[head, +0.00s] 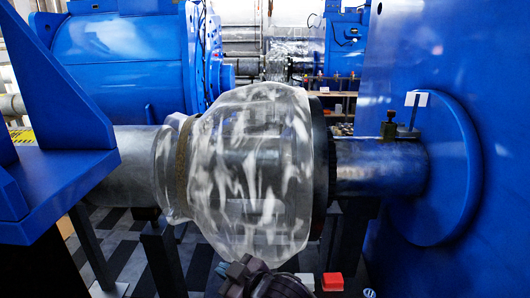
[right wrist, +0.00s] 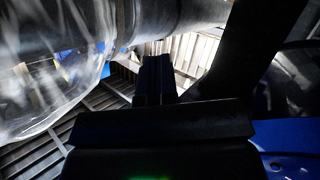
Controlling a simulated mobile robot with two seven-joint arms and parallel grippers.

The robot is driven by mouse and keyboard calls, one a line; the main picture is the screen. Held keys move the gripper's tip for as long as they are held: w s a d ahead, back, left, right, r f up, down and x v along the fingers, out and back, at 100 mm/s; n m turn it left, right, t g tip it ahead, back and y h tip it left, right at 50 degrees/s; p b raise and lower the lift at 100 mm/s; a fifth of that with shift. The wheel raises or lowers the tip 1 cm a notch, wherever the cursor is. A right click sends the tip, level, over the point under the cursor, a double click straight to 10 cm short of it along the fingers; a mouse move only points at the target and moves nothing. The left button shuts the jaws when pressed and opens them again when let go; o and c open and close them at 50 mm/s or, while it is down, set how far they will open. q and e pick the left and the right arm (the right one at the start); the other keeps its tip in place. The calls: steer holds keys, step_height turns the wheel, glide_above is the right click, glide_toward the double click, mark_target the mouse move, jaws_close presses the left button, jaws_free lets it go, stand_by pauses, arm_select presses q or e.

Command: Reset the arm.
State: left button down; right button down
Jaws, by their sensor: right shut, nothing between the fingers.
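My right gripper (head: 240,268) shows at the bottom middle of the head view, dark, just below the plastic-wrapped coupling (head: 255,175). In the right wrist view its fingers (right wrist: 156,72) are together with nothing between them. The clear wrap (right wrist: 45,75) hangs at the left of that view, beside the fingers. I cannot tell whether the gripper touches the wrap. My left gripper is not in view.
A metal shaft (head: 380,168) runs from the coupling into a large blue housing (head: 475,60) at the right. A blue bracket (head: 50,185) stands at the left. A red block (head: 332,281) and a white block (head: 306,281) lie low, right of the gripper.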

steer(key=d+f+m+t+h, duration=0.2)
steer(key=d+m+t, duration=0.25)
steer(key=d, duration=0.65)
steer(key=s+d+f+m+h, duration=0.2)
steer(key=s+d+f, duration=0.2)
steer(key=d, duration=0.3)
steer(key=s+d+f+m+h, duration=0.2)
steer(key=s+d+f+h, duration=0.1)
steer(key=d, duration=0.4)
steer(key=s+d+f+m+h, duration=0.2)
steer(key=s+d+f, duration=0.3)
steer(key=s+d, duration=0.1)
steer(key=shift+d+f+m+h, duration=0.25)
steer(key=shift+d+m+h, duration=0.15)
steer(key=shift+d, duration=0.15)
steer(key=s+d+f+g, duration=0.1)
steer(key=s+d+f, duration=0.1)
steer(key=s, duration=0.3)
steer(key=s+d+f+m+g+h, duration=0.1)
steer(key=s+f+g, duration=0.1)
steer(key=s+f, duration=0.2)
steer(key=shift+s+d+f, duration=0.25)
steer(key=shift+s+d, duration=0.15)
steer(key=shift+s, duration=0.6)
